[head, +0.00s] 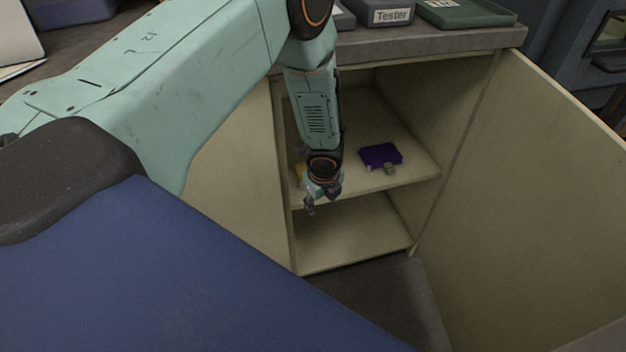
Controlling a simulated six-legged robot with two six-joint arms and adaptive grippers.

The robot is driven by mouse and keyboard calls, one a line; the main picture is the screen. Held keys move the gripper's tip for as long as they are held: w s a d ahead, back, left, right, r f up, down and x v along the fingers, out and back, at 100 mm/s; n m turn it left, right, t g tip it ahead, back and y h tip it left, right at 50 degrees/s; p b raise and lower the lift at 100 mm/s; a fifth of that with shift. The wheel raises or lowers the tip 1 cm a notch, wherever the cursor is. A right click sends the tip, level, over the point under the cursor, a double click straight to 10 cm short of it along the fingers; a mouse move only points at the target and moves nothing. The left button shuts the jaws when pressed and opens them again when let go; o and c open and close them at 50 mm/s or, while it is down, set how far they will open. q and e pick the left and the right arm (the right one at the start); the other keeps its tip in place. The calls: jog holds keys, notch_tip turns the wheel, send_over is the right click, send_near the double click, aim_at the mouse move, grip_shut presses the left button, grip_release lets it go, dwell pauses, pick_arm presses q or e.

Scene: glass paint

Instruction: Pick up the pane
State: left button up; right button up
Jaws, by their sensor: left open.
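A small purple flat piece (381,156), which looks like the pane, lies on the upper shelf of an open cabinet. A small greyish-green bit (390,169) shows at its front edge. My left gripper (317,200) hangs at the front left of that shelf, open, to the left of the purple piece and apart from it. A yellow thing (299,172) on the shelf is mostly hidden behind my left gripper. My right gripper is out of view.
The upper shelf (415,172) is clear to the right of the purple piece. The lower compartment (350,238) looks empty. The open cabinet door (540,190) stands at the right. A grey box labelled "Tester" (388,16) and a green tray (465,14) sit on the countertop (440,40).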

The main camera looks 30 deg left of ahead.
pick_arm(q)
jog(key=w+a+m, duration=0.1)
jog(key=w+a+m+y, duration=0.1)
jog(key=w+a, duration=0.1)
jog(key=w+a+m+t+y, duration=0.1)
jog(key=w+a+m, duration=0.1)
jog(key=shift+w+r+b, duration=0.1)
jog(key=shift+r+b, duration=0.2)
jog(key=shift+r, duration=0.1)
jog(key=shift+f, duration=0.25)
jog(key=b+x, duration=0.1)
jog(key=x, duration=0.1)
jog(key=b+x, duration=0.1)
jog(key=x, duration=0.1)
jog(key=d+x, duration=0.1)
jog(key=x, duration=0.1)
jog(key=shift+w+a+f+b, duration=0.15)
jog(key=shift+w+b, duration=0.1)
jog(key=shift+b, duration=0.15)
jog(key=shift+a, duration=0.1)
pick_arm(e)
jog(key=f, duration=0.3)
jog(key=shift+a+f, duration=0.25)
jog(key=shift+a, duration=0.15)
pick_arm(q)
jog(key=c, duration=0.4)
grip_shut()
